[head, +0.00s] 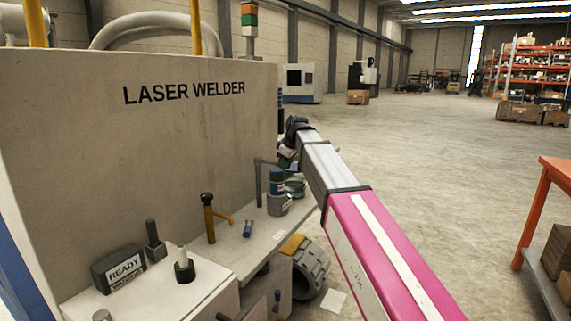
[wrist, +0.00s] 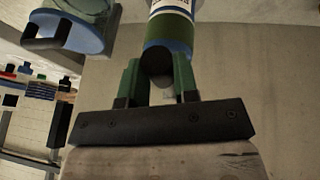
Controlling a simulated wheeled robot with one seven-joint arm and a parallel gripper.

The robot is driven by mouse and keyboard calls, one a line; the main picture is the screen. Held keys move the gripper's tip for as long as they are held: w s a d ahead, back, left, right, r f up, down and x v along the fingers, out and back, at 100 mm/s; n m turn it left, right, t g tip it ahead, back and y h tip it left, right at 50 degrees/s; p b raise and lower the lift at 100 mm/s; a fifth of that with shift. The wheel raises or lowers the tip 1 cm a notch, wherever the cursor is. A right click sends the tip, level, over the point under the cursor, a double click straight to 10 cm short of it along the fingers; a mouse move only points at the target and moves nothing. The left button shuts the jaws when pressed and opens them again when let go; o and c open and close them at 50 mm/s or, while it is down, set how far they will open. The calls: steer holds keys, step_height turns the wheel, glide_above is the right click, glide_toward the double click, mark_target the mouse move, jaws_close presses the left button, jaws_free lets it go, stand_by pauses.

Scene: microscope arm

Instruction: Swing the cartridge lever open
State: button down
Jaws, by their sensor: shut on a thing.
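A dark grey bent lever (head: 258,183) rises from the laser welder's bench, and its upper arm runs right toward my gripper. It looks like the cartridge lever. My gripper (head: 286,157) is small and partly hidden by my arm in the head view. In the wrist view my gripper (wrist: 157,78) has its two green fingers on either side of a dark round-ended piece (wrist: 156,61). It is shut on this piece, which appears to be the lever's handle end. The join to the rest of the lever is hidden there.
A can with blue and green bands (head: 277,180) stands right beside the lever. A yellow post with an orange side handle (head: 209,217), a small blue piece (head: 248,228) and a READY box (head: 119,267) are further left. The welder's wall (head: 150,150) stands behind. Open floor lies to the right.

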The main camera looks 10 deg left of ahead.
steer(key=shift+s+a+m+h, duration=0.15)
steer(key=shift+s+a+m, duration=0.1)
steer(key=shift+s+m, duration=0.2)
steer(key=shift+s+a+m+h, duration=0.15)
steer(key=shift+s+a+m, duration=0.15)
steer(key=shift+s, duration=0.2)
steer(key=s+a+m+h, duration=0.2)
steer(key=a+m+h, duration=0.1)
steer(key=a+m, duration=0.4)
steer(key=s+a+m+h, duration=0.2)
steer(key=s+a+m, duration=0.1)
steer(key=a+m, duration=0.4)
steer(key=shift+s+a+h, duration=0.35)
steer(key=shift+a+h, duration=0.05)
steer(key=shift+m, duration=0.25)
steer(key=c, duration=0.9)
jaws_free()
steer(key=shift+o, duration=0.2)
steer(key=v, duration=1.1)
